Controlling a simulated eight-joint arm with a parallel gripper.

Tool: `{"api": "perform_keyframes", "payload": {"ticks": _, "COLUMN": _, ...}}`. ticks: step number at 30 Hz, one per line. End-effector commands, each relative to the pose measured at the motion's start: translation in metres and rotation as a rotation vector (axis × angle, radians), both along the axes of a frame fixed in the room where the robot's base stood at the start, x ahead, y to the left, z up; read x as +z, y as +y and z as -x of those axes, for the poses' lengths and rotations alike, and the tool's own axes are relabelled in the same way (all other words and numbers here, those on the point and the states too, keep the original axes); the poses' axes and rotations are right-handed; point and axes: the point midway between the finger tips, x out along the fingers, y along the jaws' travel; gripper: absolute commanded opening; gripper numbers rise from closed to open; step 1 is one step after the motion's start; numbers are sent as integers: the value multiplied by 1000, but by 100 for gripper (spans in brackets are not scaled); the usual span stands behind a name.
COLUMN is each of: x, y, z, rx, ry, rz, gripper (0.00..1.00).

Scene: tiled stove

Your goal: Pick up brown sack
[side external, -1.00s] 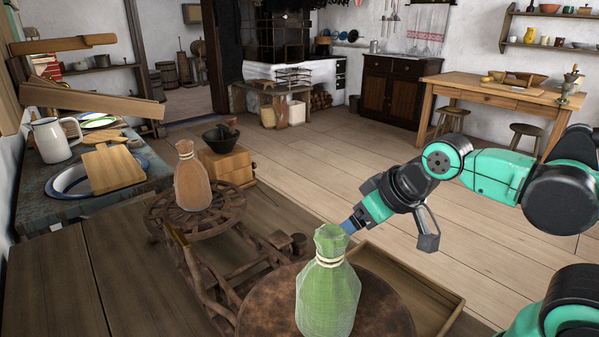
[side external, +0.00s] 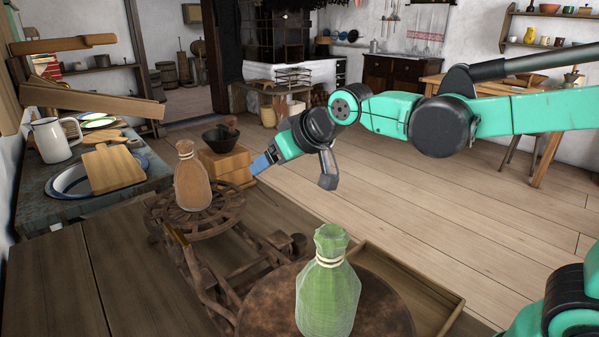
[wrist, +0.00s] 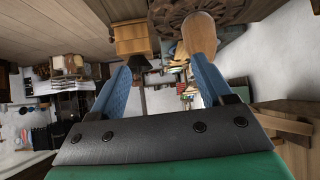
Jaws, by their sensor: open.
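The brown sack (side external: 191,180) stands upright on a wooden spoked wheel (side external: 160,213), its neck tied with a pale cord. My gripper (side external: 257,168) is to the right of the sack in the side view, apart from it, with its blue fingertips pointing left. In the wrist view my gripper (wrist: 165,82) has its two blue fingers spread with nothing between them. The brown sack (wrist: 199,34) shows there at the top, beyond the right finger, which overlaps its lower edge in the picture.
A green sack (side external: 328,285) stands on a round brown top at the front. A wooden box (side external: 228,163) and a dark bowl (side external: 218,138) are behind the brown sack. A table with a white jug (side external: 50,140) and a cutting board (side external: 112,168) is at left.

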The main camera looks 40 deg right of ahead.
Motion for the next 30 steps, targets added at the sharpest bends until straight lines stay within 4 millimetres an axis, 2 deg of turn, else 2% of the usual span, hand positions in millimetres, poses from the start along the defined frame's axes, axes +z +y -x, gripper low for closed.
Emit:
{"api": "perform_keyframes", "payload": {"ticks": 1, "x": 4, "y": 12, "z": -22, "rx": 19, "ry": -36, "rz": -3, "gripper": 73}}
{"api": "perform_keyframes", "payload": {"ticks": 3, "x": 8, "y": 27, "z": -50, "rx": 41, "ry": -89, "rz": -11, "gripper": 73}}
{"api": "perform_keyframes", "payload": {"ticks": 6, "x": 9, "y": 49, "z": -83, "rx": 71, "ry": -156, "rz": -22, "gripper": 73}}
{"api": "perform_keyframes", "payload": {"ticks": 9, "x": 7, "y": 65, "z": -105, "rx": 92, "ry": -204, "rz": -32, "gripper": 73}}
{"api": "perform_keyframes", "payload": {"ticks": 15, "x": 3, "y": 80, "z": -123, "rx": 111, "ry": -245, "rz": -44, "gripper": 73}}
{"api": "perform_keyframes", "payload": {"ticks": 30, "x": -18, "y": 88, "z": -166, "rx": 111, "ry": -246, "rz": -44, "gripper": 73}}
